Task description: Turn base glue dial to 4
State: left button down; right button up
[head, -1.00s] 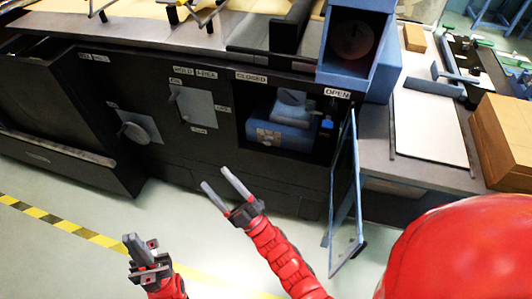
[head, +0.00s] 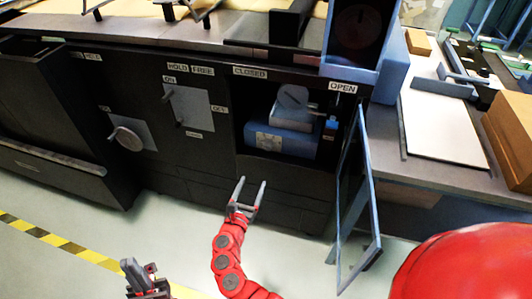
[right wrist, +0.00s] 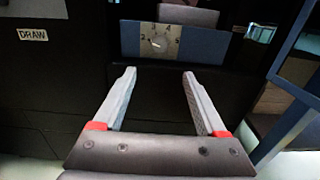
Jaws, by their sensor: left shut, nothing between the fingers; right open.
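The base glue dial (right wrist: 158,43) is a small round knob on a pale plate with numbers around it, on the front of a blue unit (head: 290,143) inside the open compartment. Its pale mark seems to point left, towards the 2. In the head view the dial plate (head: 268,142) is small. My right gripper (head: 252,183) is open and empty, in front of and below the compartment. In the right wrist view its fingers (right wrist: 159,75) are spread below the dial, apart from it. My left gripper (head: 130,268) is shut and empty, low at the left.
A blue-framed door (head: 362,205) stands open at the compartment's right side. Left of the compartment are a lever plate (head: 198,112) and a round knob (head: 127,139). Floor in front of the black cabinet is clear.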

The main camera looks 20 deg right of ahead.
aim_at(266, 149)
jog(key=b+x, duration=0.3)
jog(key=x, duration=1.2)
jog(key=shift+w+d+f, duration=0.15)
jog(key=shift+d, duration=0.05)
jog(key=shift+b+x, duration=0.4)
jog(key=shift+x, duration=0.4)
grip_shut()
